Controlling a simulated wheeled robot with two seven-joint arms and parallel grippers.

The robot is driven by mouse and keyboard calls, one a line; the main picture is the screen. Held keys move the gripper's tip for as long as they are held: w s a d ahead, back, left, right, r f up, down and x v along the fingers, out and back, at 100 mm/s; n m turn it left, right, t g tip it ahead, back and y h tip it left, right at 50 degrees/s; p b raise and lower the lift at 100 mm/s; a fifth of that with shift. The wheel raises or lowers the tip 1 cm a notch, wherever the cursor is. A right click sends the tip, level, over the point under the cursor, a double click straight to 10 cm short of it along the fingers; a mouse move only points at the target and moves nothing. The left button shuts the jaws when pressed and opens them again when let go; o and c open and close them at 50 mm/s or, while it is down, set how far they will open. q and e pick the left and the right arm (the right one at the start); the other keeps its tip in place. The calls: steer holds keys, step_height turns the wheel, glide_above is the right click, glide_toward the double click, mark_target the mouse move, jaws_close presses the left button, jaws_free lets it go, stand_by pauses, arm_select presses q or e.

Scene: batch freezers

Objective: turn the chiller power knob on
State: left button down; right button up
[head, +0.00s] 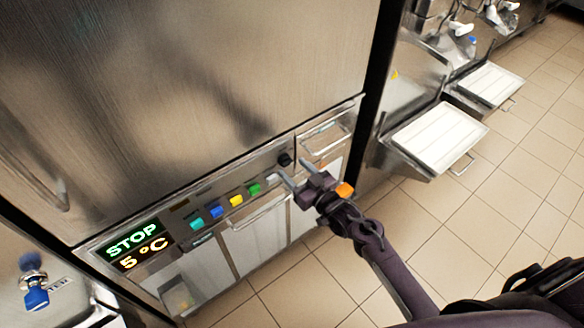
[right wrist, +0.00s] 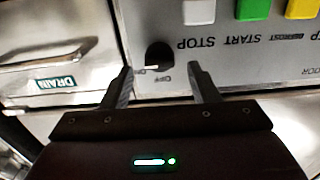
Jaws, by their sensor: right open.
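The chiller power knob (head: 285,160) is a small black dial at the right end of the control strip on the steel cabinet. In the right wrist view the knob (right wrist: 159,56) has a pale pointer line toward its lower left and small markings below it. My right gripper (head: 292,170) is at the panel, its fingers either side of the knob. In the right wrist view the open fingers (right wrist: 163,75) point at the panel, with the knob between and just beyond their tips; I see no contact. My left gripper is not in view.
Left of the knob are white, green (head: 254,189), yellow (head: 236,201), blue and teal buttons. A display (head: 133,244) reads STOP and 5 °C. A drawer marked DRAIN (right wrist: 57,82) is beside the knob. White trays (head: 438,137) stick out at right over clear tiled floor.

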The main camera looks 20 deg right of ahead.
steer(key=v, duration=0.6)
steer(key=shift+a, duration=0.1)
steer(key=s+f+m+g+h, duration=0.1)
steer(key=s+f+g, duration=0.1)
steer(key=s+f, duration=0.5)
steer(key=s+d+f+g+h, duration=0.1)
steer(key=s+f+g+h, duration=0.15)
steer(key=f, duration=0.85)
steer(key=s+f+m+g, duration=0.1)
steer(key=s+f+g, duration=0.25)
steer(key=f, duration=0.55)
steer(key=s+f+g+h, duration=0.1)
steer(key=s+f+g, duration=0.1)
steer(key=s+f, duration=0.3)
steer(key=s+d+f+g, duration=0.1)
steer(key=s+f+g, duration=0.2)
steer(key=s, duration=1.1)
steer(key=s+f+g+h, duration=0.1)
steer(key=s+f+g, duration=0.2)
steer(key=s+f, duration=0.4)
steer(key=s, duration=0.3)
steer(key=shift+d+f+n+h, duration=0.3)
steer(key=shift+f+h, duration=0.05)
steer(key=shift+f, duration=0.05)
steer(key=shift+s, duration=0.1)
